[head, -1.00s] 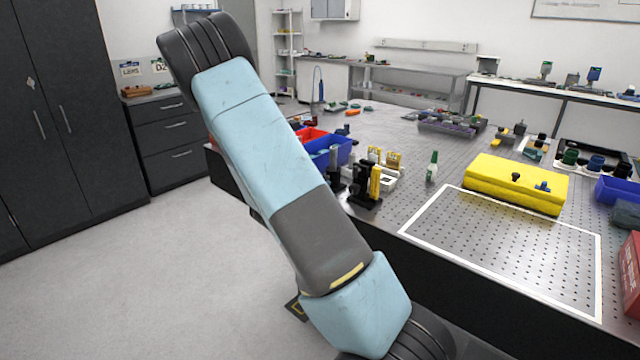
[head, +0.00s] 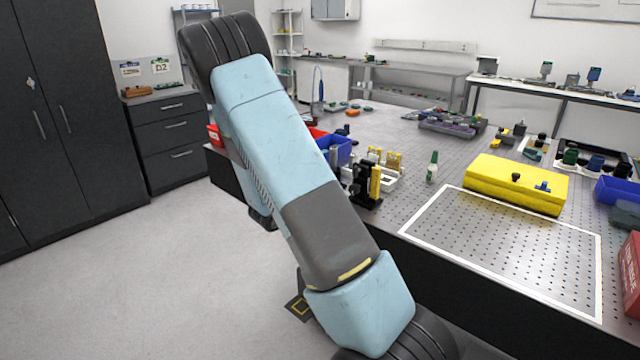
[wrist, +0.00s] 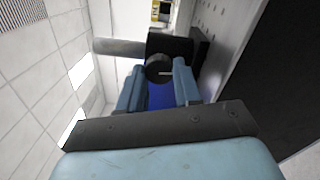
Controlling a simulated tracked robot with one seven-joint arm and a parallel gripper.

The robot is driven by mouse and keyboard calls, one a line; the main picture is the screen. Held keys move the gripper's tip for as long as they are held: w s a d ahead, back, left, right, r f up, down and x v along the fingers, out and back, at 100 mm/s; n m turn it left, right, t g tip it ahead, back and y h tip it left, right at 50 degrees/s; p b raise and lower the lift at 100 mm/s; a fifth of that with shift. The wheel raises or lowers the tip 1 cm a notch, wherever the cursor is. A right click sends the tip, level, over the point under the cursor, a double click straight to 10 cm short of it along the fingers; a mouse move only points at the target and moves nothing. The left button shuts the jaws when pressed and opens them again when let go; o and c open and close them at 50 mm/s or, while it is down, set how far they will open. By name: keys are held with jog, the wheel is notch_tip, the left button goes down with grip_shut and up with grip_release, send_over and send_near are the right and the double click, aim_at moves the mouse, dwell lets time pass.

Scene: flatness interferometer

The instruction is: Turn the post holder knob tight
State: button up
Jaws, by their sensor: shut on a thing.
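In the wrist view, the post holder (wrist: 178,44) is a black block with a grey post (wrist: 120,47) reaching out to the left. Its round dark knob (wrist: 157,66) faces the camera, with a pale line across its face. My gripper (wrist: 158,75) has its two blue fingers on either side of the knob and is shut on it. In the head view my arm hides the gripper and the knob. A black holder (head: 366,190) shows just right of my arm at the bench edge; I cannot tell if it is the same one.
Blue bin (head: 338,148), green-capped bottle (head: 432,168) and yellow case (head: 515,186) stand on the perforated bench. A white-outlined area (head: 510,250) at the front is clear. Dark cabinets (head: 60,120) stand on the left.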

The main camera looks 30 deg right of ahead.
jog(key=shift+a+f+m, duration=0.15)
jog(key=shift+a+m, duration=0.05)
jog(key=shift+m, duration=0.3)
jog(key=o, duration=1)
jog(key=shift+d, duration=0.1)
jog(key=shift+o, duration=0.2)
jog(key=v, duration=1.3)
jog(key=shift+a, duration=0.4)
jog(key=shift+s+f, duration=0.1)
jog(key=shift+s, duration=0.05)
